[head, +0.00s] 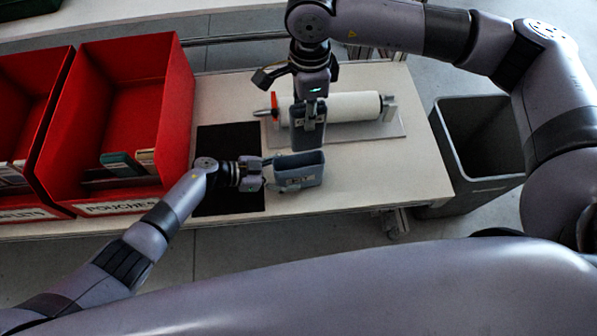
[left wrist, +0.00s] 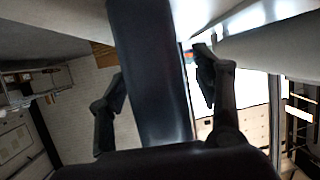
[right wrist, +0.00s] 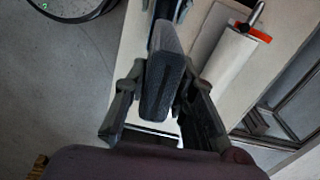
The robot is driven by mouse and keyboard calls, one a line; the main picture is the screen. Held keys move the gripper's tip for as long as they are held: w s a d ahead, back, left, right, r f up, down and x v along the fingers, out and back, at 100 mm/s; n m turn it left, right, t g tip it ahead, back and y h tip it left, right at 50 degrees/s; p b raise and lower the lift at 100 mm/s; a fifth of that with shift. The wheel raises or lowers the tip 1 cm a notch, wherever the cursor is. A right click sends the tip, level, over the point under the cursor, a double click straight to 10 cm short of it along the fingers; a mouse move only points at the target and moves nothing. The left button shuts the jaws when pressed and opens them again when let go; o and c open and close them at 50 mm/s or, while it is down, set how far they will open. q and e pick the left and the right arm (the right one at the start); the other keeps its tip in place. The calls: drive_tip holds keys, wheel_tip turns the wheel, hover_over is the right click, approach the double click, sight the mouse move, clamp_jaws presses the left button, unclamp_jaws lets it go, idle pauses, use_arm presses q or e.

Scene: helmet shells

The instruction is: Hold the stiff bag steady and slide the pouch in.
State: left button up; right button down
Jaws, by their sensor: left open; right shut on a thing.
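The stiff bag (head: 299,178) is grey-blue and stands upright with its mouth open upward, at the right edge of the black mat. My left gripper (head: 268,172) is at the bag's left side. In the left wrist view its open fingers (left wrist: 160,95) stand either side of the dark bag (left wrist: 150,70), with gaps showing. My right gripper (head: 312,100) is shut on the dark grey pouch (head: 308,135), held upright just behind and above the bag's mouth. The right wrist view shows the pouch (right wrist: 163,85) between the fingers (right wrist: 155,100), with part of the bag (right wrist: 168,10) beyond.
A white roll (head: 345,106) with an orange-red end lies on a board behind the pouch. A red bin labelled POUCHES (head: 125,80) stands left, beside another red bin (head: 22,100). The black mat (head: 228,145) is mostly bare. A grey waste bin (head: 455,160) stands off the table's right end.

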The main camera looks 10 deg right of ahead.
use_arm(q)
drive_tip(key=shift+x, duration=0.8)
drive_tip(key=c, duration=1.3)
